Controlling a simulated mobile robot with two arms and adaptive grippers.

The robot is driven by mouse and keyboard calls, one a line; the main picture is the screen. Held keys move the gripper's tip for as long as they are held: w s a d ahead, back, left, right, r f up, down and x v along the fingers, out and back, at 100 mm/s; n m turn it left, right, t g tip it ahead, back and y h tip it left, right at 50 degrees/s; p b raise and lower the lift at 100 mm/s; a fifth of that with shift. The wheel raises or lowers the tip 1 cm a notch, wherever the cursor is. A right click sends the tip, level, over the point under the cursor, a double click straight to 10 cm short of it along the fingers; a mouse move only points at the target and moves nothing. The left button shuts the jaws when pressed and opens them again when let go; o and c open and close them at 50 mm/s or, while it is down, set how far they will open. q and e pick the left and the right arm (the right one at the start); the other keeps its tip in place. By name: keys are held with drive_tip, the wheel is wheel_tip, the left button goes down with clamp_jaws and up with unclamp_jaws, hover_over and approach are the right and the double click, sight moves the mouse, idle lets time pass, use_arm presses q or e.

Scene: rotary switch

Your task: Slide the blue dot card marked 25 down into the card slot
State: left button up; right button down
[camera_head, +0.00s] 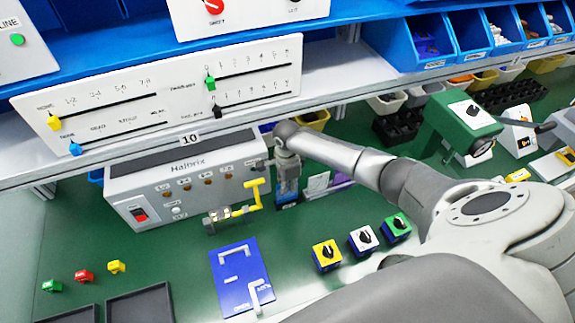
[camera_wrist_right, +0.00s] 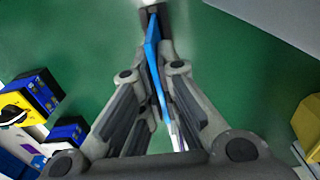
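My right gripper (camera_head: 287,192) points down beside the right end of the grey Halbrix box, at the green table. In the right wrist view its fingers (camera_wrist_right: 153,22) are closed around a thin blue card (camera_wrist_right: 154,62), seen nearly edge-on. The card's dot and number cannot be read. A white card (camera_head: 318,183) and a purple piece (camera_head: 341,180) stand just right of the gripper in the head view. The card slot cannot be clearly made out; the gripper and arm cover part of that area. My left gripper is not in view.
The Halbrix box (camera_head: 160,184) with a yellow-handled valve (camera_head: 250,198) is close on the left. A shelf edge (camera_head: 330,103) runs behind. Green table (camera_head: 190,245) is bare between them.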

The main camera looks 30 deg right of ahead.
drive_tip(key=shift+f, duration=0.7)
drive_tip(key=c, duration=1.6)
unclamp_jaws()
drive_tip(key=shift+o, duration=0.2)
drive_tip(key=shift+r, duration=0.15)
wheel_tip(320, 180, up, 12)
drive_tip(key=shift+f, duration=0.1)
wheel_tip(320, 180, up, 9)
drive_tip(key=p, duration=0.3)
